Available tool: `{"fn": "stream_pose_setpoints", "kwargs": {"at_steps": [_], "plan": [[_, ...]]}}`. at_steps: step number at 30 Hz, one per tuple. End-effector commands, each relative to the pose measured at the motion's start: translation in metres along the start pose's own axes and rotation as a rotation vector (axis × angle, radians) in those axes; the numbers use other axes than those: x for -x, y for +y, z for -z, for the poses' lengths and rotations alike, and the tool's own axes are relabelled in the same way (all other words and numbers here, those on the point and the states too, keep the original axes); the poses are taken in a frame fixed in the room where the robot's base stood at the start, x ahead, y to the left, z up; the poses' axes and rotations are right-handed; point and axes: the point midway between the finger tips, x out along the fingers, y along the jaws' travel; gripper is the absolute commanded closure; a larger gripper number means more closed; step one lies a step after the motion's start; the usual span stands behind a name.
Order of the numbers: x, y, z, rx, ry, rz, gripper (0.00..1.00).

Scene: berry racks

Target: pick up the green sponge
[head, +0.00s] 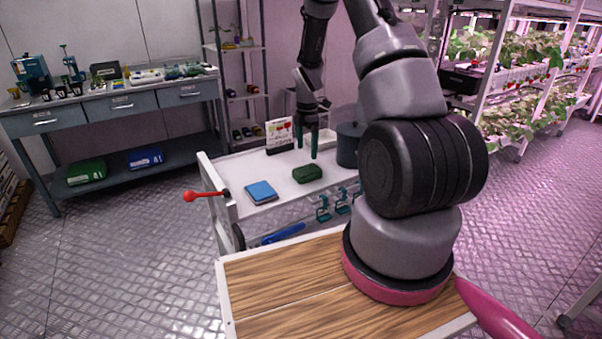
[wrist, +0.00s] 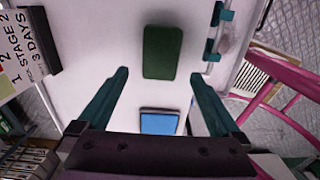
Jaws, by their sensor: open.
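The green sponge (head: 307,173) lies flat on the white top of a cart (head: 285,186), near its front edge. It also shows in the wrist view (wrist: 162,52), ahead of the fingertips and roughly between their lines. My gripper (head: 307,146) points down above the cart top, just behind and above the sponge. In the wrist view my gripper (wrist: 160,78) has its two green fingers wide apart with nothing between them. The gripper is open and apart from the sponge.
A blue pad (head: 260,191) lies left of the sponge. A sign card (head: 279,134) stands behind, and a dark grey pot (head: 348,144) stands to the right. Teal clips (head: 323,209) hang on the cart's front. A red-knobbed handle (head: 190,196) sticks out left.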

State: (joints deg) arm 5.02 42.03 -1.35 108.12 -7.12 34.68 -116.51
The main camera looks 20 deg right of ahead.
Motion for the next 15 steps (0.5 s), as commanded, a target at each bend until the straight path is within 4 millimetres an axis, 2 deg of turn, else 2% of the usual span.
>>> {"fn": "stream_pose_setpoints", "kwargs": {"at_steps": [3, 11, 15], "plan": [[-0.021, -0.001, 0.001, 0.000, 0.001, 0.003, 0.00], [-0.042, -0.001, 0.000, -0.001, 0.000, 0.001, 0.00], [-0.064, -0.002, 0.000, -0.002, 0.001, 0.003, 0.00]]}}
